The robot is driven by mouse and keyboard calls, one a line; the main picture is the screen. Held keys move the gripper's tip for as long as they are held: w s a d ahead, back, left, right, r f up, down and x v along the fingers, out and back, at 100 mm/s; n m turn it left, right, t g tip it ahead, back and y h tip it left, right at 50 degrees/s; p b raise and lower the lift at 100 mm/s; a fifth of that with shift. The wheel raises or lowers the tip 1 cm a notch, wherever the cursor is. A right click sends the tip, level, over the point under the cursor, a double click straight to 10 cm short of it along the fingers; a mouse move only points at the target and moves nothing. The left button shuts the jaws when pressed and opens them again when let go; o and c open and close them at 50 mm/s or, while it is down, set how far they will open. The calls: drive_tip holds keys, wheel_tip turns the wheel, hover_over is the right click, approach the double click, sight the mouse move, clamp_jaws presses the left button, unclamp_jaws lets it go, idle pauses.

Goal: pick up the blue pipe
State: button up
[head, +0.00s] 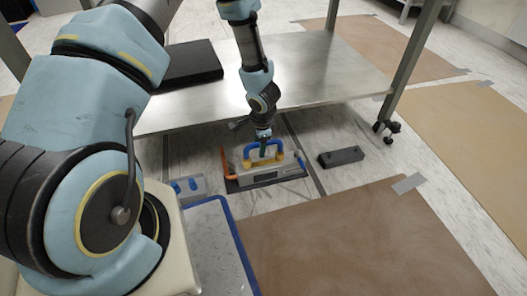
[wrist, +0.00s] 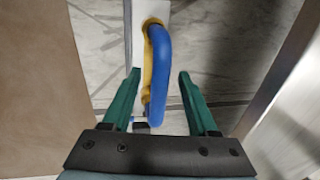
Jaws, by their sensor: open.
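The blue pipe (head: 262,146) is a curved, arch-shaped piece standing on a grey device (head: 268,178) with yellow fittings, on the floor. In the wrist view the blue pipe (wrist: 162,62) runs down the middle of the picture, with a yellow part along its left side. My gripper (wrist: 159,74) is open, with one green finger on each side of the pipe and gaps showing between. In the head view my gripper (head: 264,134) points down just over the top of the arch. I cannot tell how deep the fingers reach around it.
A metal table (head: 310,75) stands just behind the device, its front edge close to my arm. A black block (head: 340,156) lies on the floor to the right. An orange handle (head: 226,161) stands at the device's left. Brown sheets (head: 360,250) cover the floor in front.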

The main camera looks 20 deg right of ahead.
clamp_jaws()
idle(0.6)
